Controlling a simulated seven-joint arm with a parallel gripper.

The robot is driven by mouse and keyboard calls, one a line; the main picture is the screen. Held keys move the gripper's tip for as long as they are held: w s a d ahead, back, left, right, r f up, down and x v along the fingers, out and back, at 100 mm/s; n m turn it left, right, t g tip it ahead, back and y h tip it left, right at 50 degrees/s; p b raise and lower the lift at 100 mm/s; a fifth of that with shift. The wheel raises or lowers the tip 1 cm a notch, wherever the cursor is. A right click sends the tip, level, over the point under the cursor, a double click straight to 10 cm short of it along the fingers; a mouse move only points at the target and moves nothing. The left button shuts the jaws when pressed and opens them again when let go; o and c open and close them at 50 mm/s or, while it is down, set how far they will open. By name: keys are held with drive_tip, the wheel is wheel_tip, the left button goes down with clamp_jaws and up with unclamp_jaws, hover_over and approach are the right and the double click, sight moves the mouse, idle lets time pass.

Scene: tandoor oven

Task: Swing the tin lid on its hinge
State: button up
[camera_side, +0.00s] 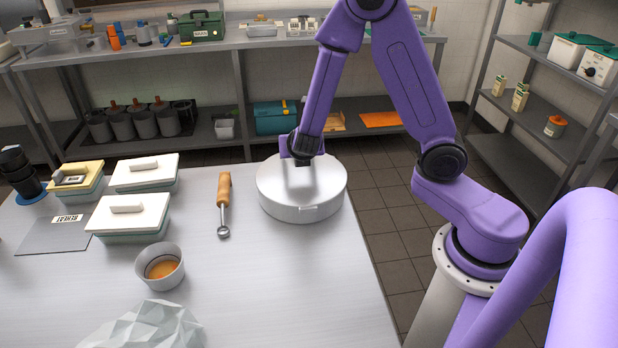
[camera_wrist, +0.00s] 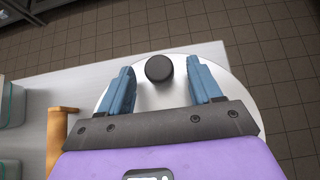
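A round silvery tin with a flat lid (camera_side: 273,186) stands near the right edge of the steel table. The lid lies flat on it, and a small latch-like tab shows on its front wall. In the wrist view the pale lid (camera_wrist: 150,97) has a round black knob (camera_wrist: 159,69). My gripper (camera_wrist: 160,80) is open, with its blue fingers on either side of the knob and gaps between them and it. In the side view my gripper (camera_side: 303,165) is over the lid, and the arm hides the knob. The hinge is not clearly visible.
A wooden-handled scoop (camera_side: 224,200) lies just left of the tin. A bowl of orange contents (camera_side: 160,266), lidded boxes (camera_side: 130,215) and a crumpled pale object (camera_side: 145,328) stand farther left and front. The table in front of the tin is clear.

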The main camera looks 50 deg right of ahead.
sight(300, 169)
drive_tip(key=shift+v, duration=2.5)
wheel_tip(300, 169, up, 5)
drive_tip(key=s+a, duration=0.2)
drive_tip(key=shift+s+a+r, duration=0.15)
drive_tip(key=shift+r, duration=0.05)
drive_tip(key=s+a+m+g+y, duration=0.2)
drive_tip(key=s+m, duration=0.5)
drive_tip(key=s, duration=0.5)
drive_tip(key=s+a+m+g+y, duration=0.3)
drive_tip(key=s+m+g+y, duration=0.2)
drive_tip(key=s, duration=0.6)
drive_tip(key=shift+s+f+m+y, duration=0.4)
drive_tip(key=shift+f+m, duration=0.05)
drive_tip(key=shift+m, duration=0.75)
